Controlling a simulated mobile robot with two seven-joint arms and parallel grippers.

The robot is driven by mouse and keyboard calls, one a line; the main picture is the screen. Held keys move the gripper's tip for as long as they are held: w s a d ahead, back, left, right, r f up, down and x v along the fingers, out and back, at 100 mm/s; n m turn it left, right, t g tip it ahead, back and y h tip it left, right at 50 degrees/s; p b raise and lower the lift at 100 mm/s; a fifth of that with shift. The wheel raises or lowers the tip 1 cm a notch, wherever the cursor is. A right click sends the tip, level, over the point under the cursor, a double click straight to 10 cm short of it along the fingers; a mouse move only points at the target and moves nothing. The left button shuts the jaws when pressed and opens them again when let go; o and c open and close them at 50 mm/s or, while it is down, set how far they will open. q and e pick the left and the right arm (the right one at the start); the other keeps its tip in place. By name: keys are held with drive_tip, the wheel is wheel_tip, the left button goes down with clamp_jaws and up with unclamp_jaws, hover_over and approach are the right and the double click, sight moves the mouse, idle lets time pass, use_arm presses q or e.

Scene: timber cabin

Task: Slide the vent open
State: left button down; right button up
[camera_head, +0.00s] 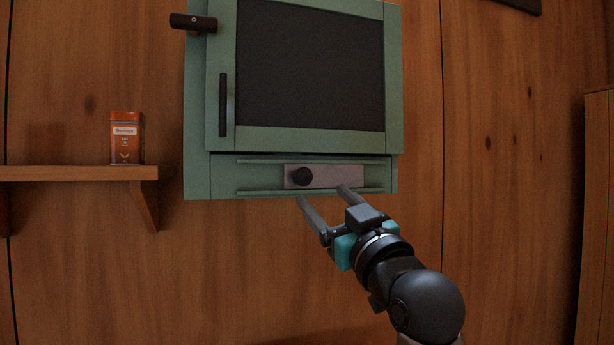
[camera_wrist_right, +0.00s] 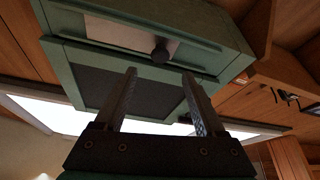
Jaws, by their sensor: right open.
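The vent slider is a grey metal plate (camera_head: 335,177) with a round black knob (camera_head: 303,176) near its left end. It sits between two horizontal green rails, with bare green panel to its left and a shorter stretch to its right. The plate (camera_wrist_right: 120,33) and knob (camera_wrist_right: 160,50) also show in the right wrist view. My right gripper (camera_head: 321,194) is open and empty, its fingers pointing up toward the slider from just below. In the right wrist view the knob appears just beyond and between the fingertips (camera_wrist_right: 158,74), apparently untouched. My left gripper is out of view.
The vent is in the bottom of a green wall cabinet (camera_head: 196,120) with a dark-panelled door, a vertical handle (camera_head: 223,105) and a black latch (camera_head: 193,22). A wooden shelf (camera_head: 75,173) with an orange tin (camera_head: 126,138) is at left. The wall below is clear.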

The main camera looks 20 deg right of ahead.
sight(305, 178)
drive_tip(key=p+x, duration=0.1)
drive_tip(key=x, duration=0.7)
drive_tip(key=shift+w+p, duration=0.1)
drive_tip(key=shift+p, duration=0.2)
clamp_jaws()
idle(0.3)
idle(0.9)
